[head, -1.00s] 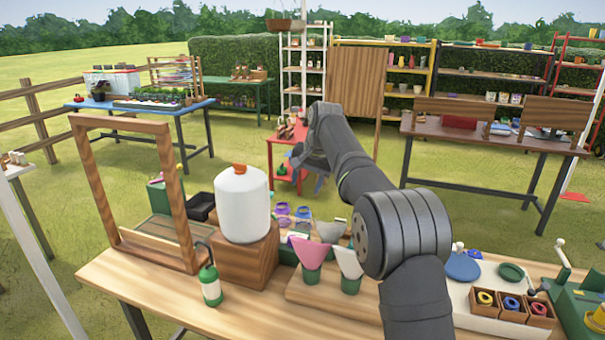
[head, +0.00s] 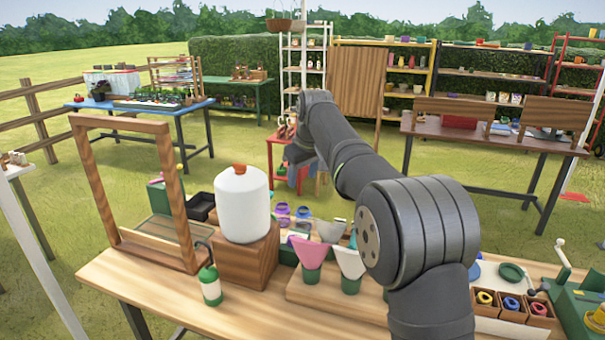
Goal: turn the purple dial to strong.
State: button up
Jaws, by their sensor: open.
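Small purple round pieces (head: 282,211) stand on the wooden bench, just right of and behind the white tank. My gripper (head: 299,184) hangs at the far end of my arm, above and behind the purple pieces in the picture. It is small and partly hidden by my arm. It looks apart from the purple pieces, and I see nothing held in it.
The white tank (head: 242,205) on a wooden block and a wooden frame (head: 91,190) stand to the left. Pink (head: 308,252) and white (head: 349,262) scoop-like pieces in green cups stand nearer.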

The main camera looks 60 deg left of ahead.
jog(key=shift+s+d+r+n, duration=0.15)
jog(key=shift+d+r+n, duration=0.1)
jog(key=shift+n, duration=0.55)
jog(key=shift+c, duration=0.2)
jog(key=shift+a+f, duration=0.1)
jog(key=shift+f, duration=0.1)
jog(key=shift+c, duration=1.2)
jog(key=m, duration=0.6)
send_near(293, 238)
jog(key=x, duration=0.8)
jog(key=shift+s+f, duration=0.1)
jog(key=shift+f, duration=0.05)
jog(key=shift+c, duration=0.5)
jog(key=c, duration=0.6)
